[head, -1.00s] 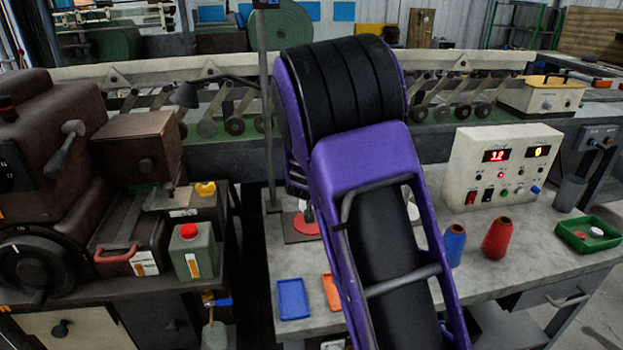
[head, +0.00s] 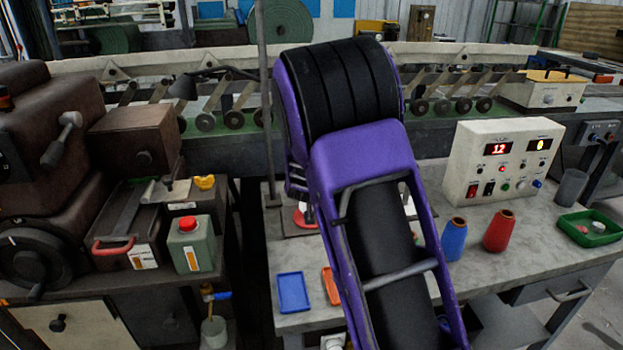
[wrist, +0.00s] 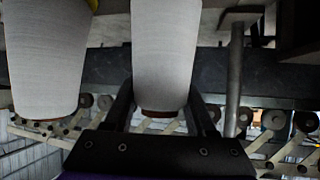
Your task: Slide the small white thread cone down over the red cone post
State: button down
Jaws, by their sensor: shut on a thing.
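My gripper (wrist: 163,92) is shut on a white thread cone (wrist: 166,45), seen close up between the two dark fingers in the wrist view. A reddish-brown rim shows at the cone's lower end in that picture. A second white cone (wrist: 45,60) stands to its left, apart from it, with a bit of yellow at its upper edge. In the head view my purple arm hides the gripper and the held cone. A red round piece (head: 305,218) shows partly left of the arm on the bench; I cannot tell whether it belongs to the red cone post.
A control box (head: 500,160) and a green tray (head: 590,228) are further right. A blue tray (head: 292,292) lies near the front edge. A grey post (wrist: 235,75) rises beside the held cone.

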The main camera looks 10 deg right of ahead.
jog(key=shift+f, duration=0.75)
jog(key=shift+c, duration=0.7)
grip_release()
jog(key=p+v, duration=0.4)
jog(key=v, duration=1.3)
jog(key=shift+s, duration=0.25)
jog(key=shift+r, duration=0.2)
